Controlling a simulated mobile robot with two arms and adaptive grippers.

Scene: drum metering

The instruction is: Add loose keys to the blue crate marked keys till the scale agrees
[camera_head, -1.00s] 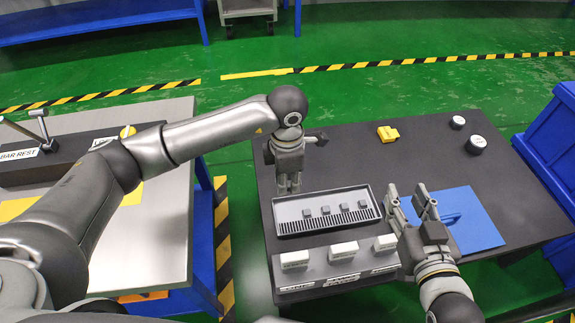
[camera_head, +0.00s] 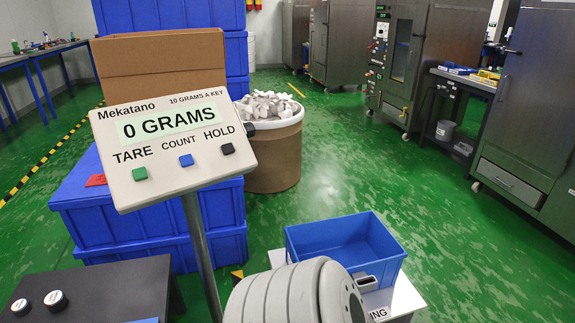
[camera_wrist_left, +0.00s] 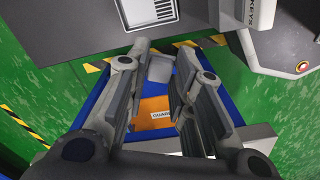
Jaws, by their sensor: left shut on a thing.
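The scale display (camera_head: 175,138) reads 0 GRAMS, with TARE, COUNT and HOLD buttons. It also says 10 GRAMS A KEY. An open blue crate (camera_head: 300,250) stands on a pale platform (camera_head: 408,300) at the lower right; it looks empty, and I see no keys marking. A brown drum (camera_head: 275,165) behind the display is heaped with loose pale grey keys (camera_head: 268,103). In the left wrist view my left gripper (camera_wrist_left: 163,66) is shut on a pale grey block (camera_wrist_left: 160,69), perhaps a key. My right gripper is in neither current view.
A cardboard box (camera_head: 160,68) and stacked blue bins (camera_head: 90,215) stand behind the display. A dark table (camera_head: 100,285) with two round weights is at lower left. A grey ribbed shape close to the camera covers the platform's left part. Green floor is open right of the drum.

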